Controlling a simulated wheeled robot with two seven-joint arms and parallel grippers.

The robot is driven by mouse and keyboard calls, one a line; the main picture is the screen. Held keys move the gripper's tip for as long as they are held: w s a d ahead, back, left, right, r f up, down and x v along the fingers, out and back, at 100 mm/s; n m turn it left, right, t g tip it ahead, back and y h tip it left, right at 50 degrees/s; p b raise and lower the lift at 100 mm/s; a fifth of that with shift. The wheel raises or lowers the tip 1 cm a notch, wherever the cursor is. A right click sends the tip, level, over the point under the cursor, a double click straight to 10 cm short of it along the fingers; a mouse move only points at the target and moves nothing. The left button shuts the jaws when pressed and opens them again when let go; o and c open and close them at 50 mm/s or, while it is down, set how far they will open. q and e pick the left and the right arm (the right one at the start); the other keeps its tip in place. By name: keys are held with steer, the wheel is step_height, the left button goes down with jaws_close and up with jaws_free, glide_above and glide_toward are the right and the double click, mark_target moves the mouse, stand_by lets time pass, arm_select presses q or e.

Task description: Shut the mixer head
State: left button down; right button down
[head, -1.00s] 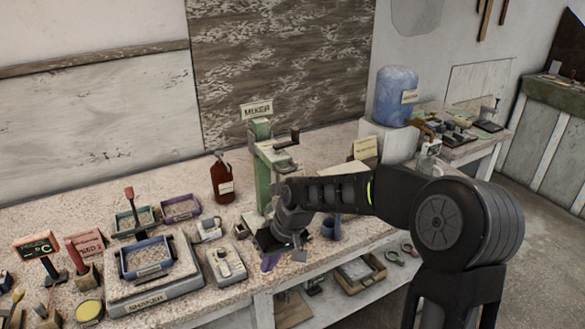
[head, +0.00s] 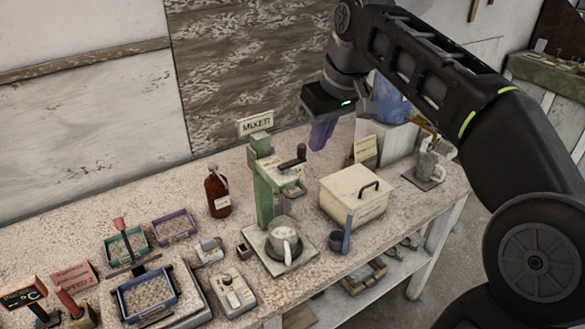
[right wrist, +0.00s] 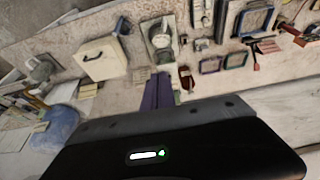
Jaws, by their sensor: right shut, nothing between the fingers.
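The green mixer (head: 264,200) stands on the bench under a "MIXER" sign, with a dark-handled lever (head: 293,162) at its top. The mixer also shows in the right wrist view (right wrist: 161,44). My right gripper (head: 321,135) is shut and empty, its purple fingers pointing down, above and right of the lever and apart from it. The fingers also show in the right wrist view (right wrist: 158,92). My left gripper is out of view.
A cream lidded box (head: 352,199) stands right of the mixer, with a blue cup (head: 338,240) in front of it. A red-brown bottle (head: 217,194) stands to the left. A shaker with trays (head: 150,295) fills the front left. A blue water jug (head: 392,103) is partly behind my arm.

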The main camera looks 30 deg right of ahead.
steer(key=shift+s, duration=0.2)
steer(key=b, duration=0.7)
glide_toward(302, 191)
steer(key=p+x, duration=0.1)
steer(key=x, duration=0.5)
steer(key=shift+w+f, duration=0.15)
steer(key=shift+f, duration=0.2)
